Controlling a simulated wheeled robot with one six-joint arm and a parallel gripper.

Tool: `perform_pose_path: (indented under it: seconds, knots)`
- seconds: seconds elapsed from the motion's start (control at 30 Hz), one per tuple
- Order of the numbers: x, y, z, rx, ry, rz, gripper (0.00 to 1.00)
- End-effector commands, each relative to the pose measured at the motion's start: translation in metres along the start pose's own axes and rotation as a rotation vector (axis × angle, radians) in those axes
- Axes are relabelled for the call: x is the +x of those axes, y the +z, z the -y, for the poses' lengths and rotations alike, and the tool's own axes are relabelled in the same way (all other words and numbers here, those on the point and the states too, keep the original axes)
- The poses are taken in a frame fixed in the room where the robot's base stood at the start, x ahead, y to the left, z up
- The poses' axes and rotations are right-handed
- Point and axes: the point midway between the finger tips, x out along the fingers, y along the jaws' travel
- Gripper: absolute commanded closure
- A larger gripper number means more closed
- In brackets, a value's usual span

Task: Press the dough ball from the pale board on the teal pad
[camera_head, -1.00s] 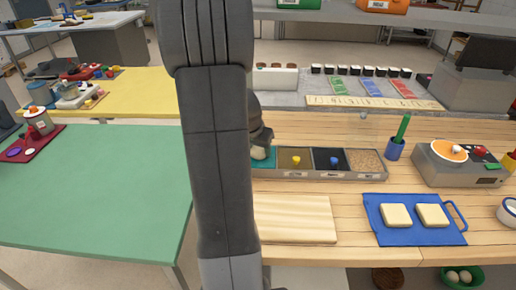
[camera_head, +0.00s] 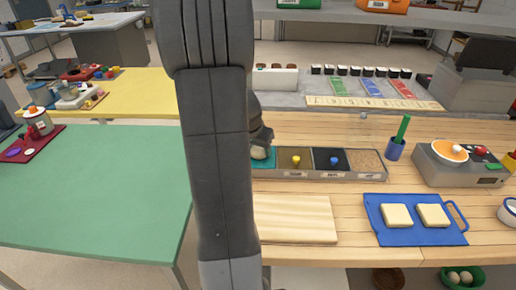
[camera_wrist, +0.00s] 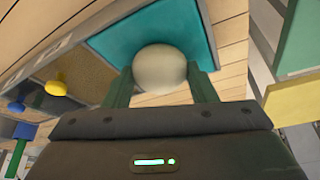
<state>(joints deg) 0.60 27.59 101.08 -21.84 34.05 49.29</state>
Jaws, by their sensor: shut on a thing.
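The dough ball (camera_wrist: 160,68) is pale and round and sits between the fingers of my gripper (camera_wrist: 161,86) in the wrist view. My gripper is shut on it. The teal pad (camera_wrist: 110,42) lies right behind and under the ball in that view; I cannot tell whether the ball touches it. In the head view the teal pad (camera_head: 270,161) is the left end of a long tray, and the ball (camera_head: 259,153) shows just over it, partly hidden by my arm. The pale board (camera_head: 305,215) lies in front of the tray, with no ball on its visible part.
Beside the teal pad are a brown section with a yellow knob (camera_head: 296,160), a dark section with a blue knob (camera_head: 334,161) and a speckled section (camera_head: 366,161). A blue board (camera_head: 415,235) with two pale slabs lies at the right. A blue cup (camera_head: 395,149) stands behind it.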

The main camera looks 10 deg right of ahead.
Motion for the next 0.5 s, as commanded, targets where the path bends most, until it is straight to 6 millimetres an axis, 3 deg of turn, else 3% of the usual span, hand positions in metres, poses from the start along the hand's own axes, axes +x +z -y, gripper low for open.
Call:
perform_pose_path:
  seconds: [0.5]
  knots:
    - [-0.0051, -0.0007, -0.0008, 0.001, 0.003, 0.005, 0.72]
